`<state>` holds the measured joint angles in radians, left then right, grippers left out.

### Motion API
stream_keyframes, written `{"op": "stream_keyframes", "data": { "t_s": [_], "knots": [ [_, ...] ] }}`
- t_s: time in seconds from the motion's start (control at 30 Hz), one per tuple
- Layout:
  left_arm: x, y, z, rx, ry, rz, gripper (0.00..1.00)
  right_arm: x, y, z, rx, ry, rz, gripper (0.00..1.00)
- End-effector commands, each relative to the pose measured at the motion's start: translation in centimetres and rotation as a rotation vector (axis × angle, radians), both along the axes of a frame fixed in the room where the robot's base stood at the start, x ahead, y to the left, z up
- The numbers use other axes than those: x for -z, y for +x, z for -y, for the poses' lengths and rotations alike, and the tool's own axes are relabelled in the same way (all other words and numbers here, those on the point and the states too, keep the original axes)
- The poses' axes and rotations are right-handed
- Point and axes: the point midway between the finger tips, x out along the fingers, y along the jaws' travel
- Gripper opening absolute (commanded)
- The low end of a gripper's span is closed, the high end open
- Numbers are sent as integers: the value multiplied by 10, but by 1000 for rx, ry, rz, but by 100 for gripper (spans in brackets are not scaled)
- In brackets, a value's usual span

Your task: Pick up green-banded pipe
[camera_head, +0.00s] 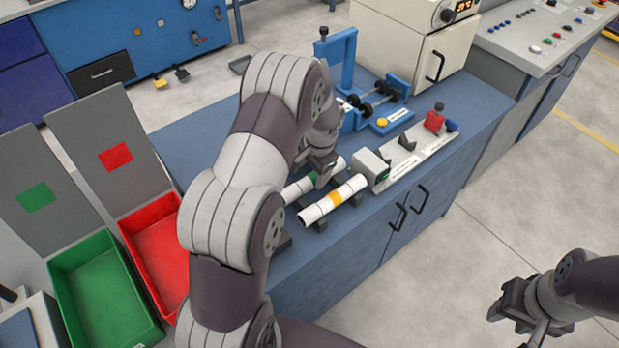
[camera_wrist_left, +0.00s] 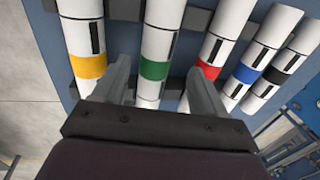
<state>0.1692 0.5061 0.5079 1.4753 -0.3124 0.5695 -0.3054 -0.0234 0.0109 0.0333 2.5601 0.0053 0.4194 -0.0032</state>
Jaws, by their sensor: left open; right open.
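The green-banded pipe (camera_wrist_left: 158,42) is white and lies in a row of banded pipes in the left wrist view. In the head view its near white end (camera_head: 297,190) shows, and my left arm hides much of the rest. My left gripper (camera_wrist_left: 160,78) is open, with one finger on each side of the green-banded pipe. The left finger is between it and the yellow-banded pipe (camera_wrist_left: 82,34); the right finger is near the red-banded pipe (camera_wrist_left: 212,55). I cannot tell whether the fingers touch any pipe. My right gripper (camera_head: 512,312) is open and empty, over the floor at right.
Blue-banded (camera_wrist_left: 258,50) and black-banded (camera_wrist_left: 293,50) pipes lie farther right in the row. A grey device (camera_head: 371,170) and a blue fixture (camera_head: 372,103) stand on the blue bench (camera_head: 205,140). A red bin (camera_head: 165,255) and a green bin (camera_head: 105,300) are at left.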

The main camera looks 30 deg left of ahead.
Motion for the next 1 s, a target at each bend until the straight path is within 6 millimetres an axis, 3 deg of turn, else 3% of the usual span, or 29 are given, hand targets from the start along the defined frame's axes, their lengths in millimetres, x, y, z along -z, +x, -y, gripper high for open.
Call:
{"op": "stream_keyframes", "data": {
  "t_s": [0.2,0.43,0.47,0.63,0.9,1.0],
  "knots": [
    [34,4,-6,-1,0,1,72,-6,0,0,0,0,0,43],
    [37,4,-7,-1,1,4,72,-5,0,0,0,0,0,43],
    [37,4,-7,-1,1,4,65,-5,0,0,0,0,0,43],
    [37,4,-7,-1,1,4,10,-5,0,0,0,0,0,43],
    [35,4,-7,-1,0,5,9,-5,0,0,0,0,0,43],
    [22,5,-7,0,2,6,9,-4,0,0,0,0,0,43]
  ]
}}
